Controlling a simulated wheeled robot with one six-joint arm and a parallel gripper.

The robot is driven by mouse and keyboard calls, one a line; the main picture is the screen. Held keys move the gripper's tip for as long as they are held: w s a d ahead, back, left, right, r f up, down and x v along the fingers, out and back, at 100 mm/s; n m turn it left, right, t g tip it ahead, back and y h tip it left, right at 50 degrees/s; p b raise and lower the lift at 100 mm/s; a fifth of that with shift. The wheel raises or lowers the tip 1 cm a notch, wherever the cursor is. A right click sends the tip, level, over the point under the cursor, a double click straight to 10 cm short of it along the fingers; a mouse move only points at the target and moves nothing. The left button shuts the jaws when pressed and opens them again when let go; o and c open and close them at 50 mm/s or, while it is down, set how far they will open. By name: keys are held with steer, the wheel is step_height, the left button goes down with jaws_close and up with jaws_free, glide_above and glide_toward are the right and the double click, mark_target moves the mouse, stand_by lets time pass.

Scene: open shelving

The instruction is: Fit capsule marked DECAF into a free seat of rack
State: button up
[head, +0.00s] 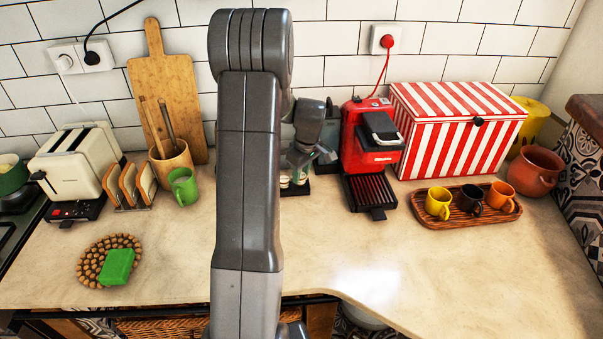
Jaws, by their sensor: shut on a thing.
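My gripper (300,166) is at the back of the counter, left of the red coffee machine, pointing down. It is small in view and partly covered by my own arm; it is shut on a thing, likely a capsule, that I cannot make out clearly. Small pale capsules (284,181) show just below and beside it, on a dark rack (302,190). My arm hides the rack's left part. No marking is legible, so I cannot tell which capsule is DECAF, nor which seats are free.
The red coffee machine (371,140) stands close on the right, before a red-striped box (455,128). A wooden tray (465,218) with three cups is further right. A green mug (183,186) and utensil pot (170,162) stand left.

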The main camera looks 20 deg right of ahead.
steer(key=shift+f, duration=0.35)
steer(key=shift+f, duration=0.1)
steer(key=shift+f, duration=0.2)
steer(key=o, duration=0.9)
steer(key=shift+r, duration=0.15)
steer(key=shift+o, duration=0.2)
step_height(320, 180, up, 12)
steer(key=s+d+b, duration=0.1)
steer(key=shift+s+b, duration=0.3)
steer(key=shift+b, duration=0.1)
